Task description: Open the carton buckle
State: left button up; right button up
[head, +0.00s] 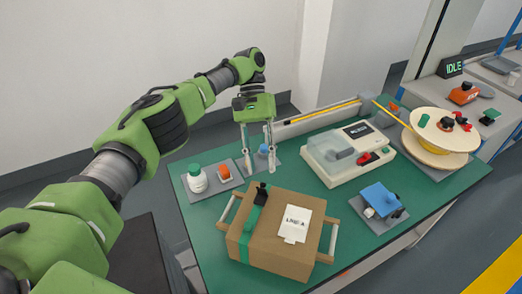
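A brown carton (257,248) stands on the near part of the green table. A green strap runs over its left part, and a black buckle (262,194) sits on the strap at the carton's far top edge. A white label lies on the carton top, and light bar handles are at its sides. My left gripper (259,170) hangs pointing down beyond the carton, behind the buckle and apart from it. Its two fingers are spread, with nothing seen held between them. My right gripper does not show.
A white bottle (196,178) and an orange item (225,172) stand left of the gripper. A white machine (348,154) is right of it. A blue block (379,198) lies on a grey pad. A large spool (440,135) is at far right. Bare green table (203,222) shows left of the carton.

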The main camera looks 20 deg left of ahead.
pick_arm(q)
jog(key=shift+r, duration=1.95)
